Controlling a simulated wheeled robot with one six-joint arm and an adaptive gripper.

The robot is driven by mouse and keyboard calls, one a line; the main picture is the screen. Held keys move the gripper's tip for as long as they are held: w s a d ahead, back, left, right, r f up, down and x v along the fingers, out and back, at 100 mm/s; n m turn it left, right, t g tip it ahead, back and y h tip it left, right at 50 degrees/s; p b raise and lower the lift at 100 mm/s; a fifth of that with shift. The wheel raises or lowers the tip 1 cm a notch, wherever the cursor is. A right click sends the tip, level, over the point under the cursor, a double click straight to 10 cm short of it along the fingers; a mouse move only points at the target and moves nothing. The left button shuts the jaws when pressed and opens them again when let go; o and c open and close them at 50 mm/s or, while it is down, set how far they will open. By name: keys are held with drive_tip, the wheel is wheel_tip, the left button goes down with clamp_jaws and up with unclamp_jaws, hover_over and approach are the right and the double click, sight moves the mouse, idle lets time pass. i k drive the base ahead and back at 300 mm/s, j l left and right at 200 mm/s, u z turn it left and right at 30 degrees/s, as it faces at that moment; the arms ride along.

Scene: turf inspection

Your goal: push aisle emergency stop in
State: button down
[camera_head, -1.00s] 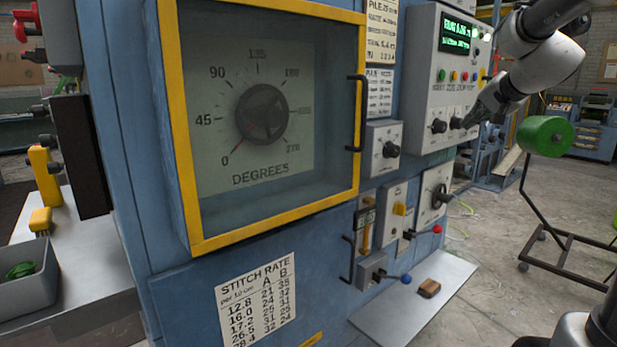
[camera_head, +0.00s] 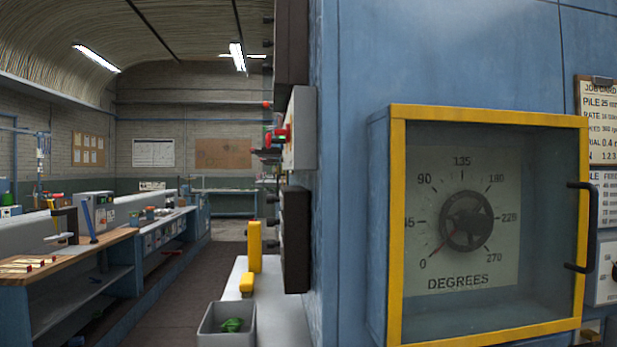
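A light grey box (camera_head: 300,130) is fixed to the left side face of the blue cabinet, seen nearly edge-on. Red and green parts (camera_head: 276,136) stick out from it to the left. A small red part (camera_head: 267,104) shows just above. I cannot tell which of these, if any, is the aisle emergency stop, or whether it is pressed. My gripper and arm are not in view.
A glazed yellow-framed door with a black handle (camera_head: 592,228) covers the degrees dial (camera_head: 466,221). Below the box are a dark panel (camera_head: 293,238), a yellow post (camera_head: 254,246) and a grey bin (camera_head: 227,322) with a green item. The aisle floor (camera_head: 170,300) is open; benches line the left.

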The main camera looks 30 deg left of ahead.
sight(269, 140)
drive_tip(key=j+u, duration=0.15)
drive_tip(key=u, duration=0.2)
drive_tip(key=j+u, duration=0.2)
drive_tip(key=u, duration=0.2)
drive_tip(key=j+u, duration=0.15)
drive_tip(key=u, duration=0.2)
drive_tip(key=i+j+u, duration=0.55)
drive_tip(key=l, duration=0.1)
